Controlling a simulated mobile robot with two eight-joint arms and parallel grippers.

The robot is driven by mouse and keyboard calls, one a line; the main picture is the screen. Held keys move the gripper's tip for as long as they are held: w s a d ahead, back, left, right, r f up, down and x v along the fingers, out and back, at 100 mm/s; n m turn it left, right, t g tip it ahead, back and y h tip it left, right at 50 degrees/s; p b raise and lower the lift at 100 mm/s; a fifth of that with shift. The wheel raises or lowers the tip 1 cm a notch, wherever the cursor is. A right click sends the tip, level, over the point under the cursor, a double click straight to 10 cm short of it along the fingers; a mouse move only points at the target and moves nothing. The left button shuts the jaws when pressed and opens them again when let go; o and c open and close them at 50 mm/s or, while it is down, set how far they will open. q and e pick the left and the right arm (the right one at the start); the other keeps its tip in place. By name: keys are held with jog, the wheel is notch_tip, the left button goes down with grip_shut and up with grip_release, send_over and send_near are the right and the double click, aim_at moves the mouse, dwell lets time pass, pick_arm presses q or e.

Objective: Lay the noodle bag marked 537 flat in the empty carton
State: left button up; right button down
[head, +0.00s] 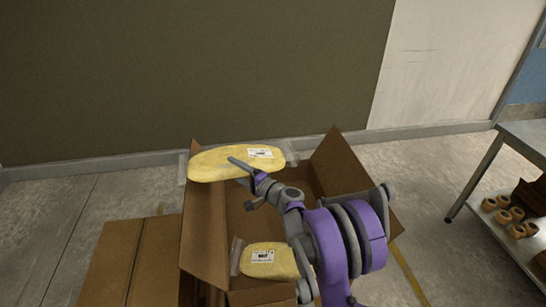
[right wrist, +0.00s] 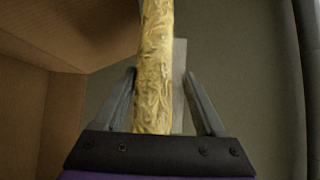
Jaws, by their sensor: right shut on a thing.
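My right gripper (head: 241,180) is shut on a yellow noodle bag (head: 222,164), held above the open brown carton (head: 205,235) near its far left side. The bag has clear end seals and a white label too small to read. In the right wrist view the bag (right wrist: 154,65) stands edge-on between the two fingers (right wrist: 160,95). A second yellow noodle bag (head: 283,268) with a white label lies low at the carton's near end; I cannot read its number surely. My arm hides part of the carton's inside. My left gripper is out of view.
The carton's flaps stand up at the left and far right (head: 340,165). A closed brown box (head: 115,262) is at the left. A metal table (head: 525,140) with tape rolls (head: 505,213) on its lower shelf stands at the right. A wall is behind.

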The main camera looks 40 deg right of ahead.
aim_at(272, 151)
jog(key=shift+m+h, duration=0.4)
jog(key=shift+h, duration=0.2)
jog(key=d+b, duration=0.1)
jog(key=d, duration=0.4)
jog(key=d+b, duration=0.1)
jog(key=d, duration=0.4)
jog(key=d+b, duration=0.1)
jog(key=d, duration=0.4)
jog(key=shift+w+d+r+b, duration=0.2)
jog(key=shift+r+b, duration=0.1)
jog(key=shift+r, duration=0.1)
pick_arm(q)
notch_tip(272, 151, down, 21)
jog(key=b, duration=1.4)
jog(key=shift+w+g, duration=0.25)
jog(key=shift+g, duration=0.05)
pick_arm(e)
notch_tip(272, 151, down, 21)
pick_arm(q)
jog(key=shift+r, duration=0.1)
pick_arm(e)
grip_release()
jog(key=shift+s, duration=0.1)
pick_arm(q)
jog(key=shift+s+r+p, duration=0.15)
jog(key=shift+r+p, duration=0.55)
pick_arm(e)
jog(key=s+d, duration=0.1)
jog(key=s, duration=0.6)
jog(key=shift+s, duration=0.25)
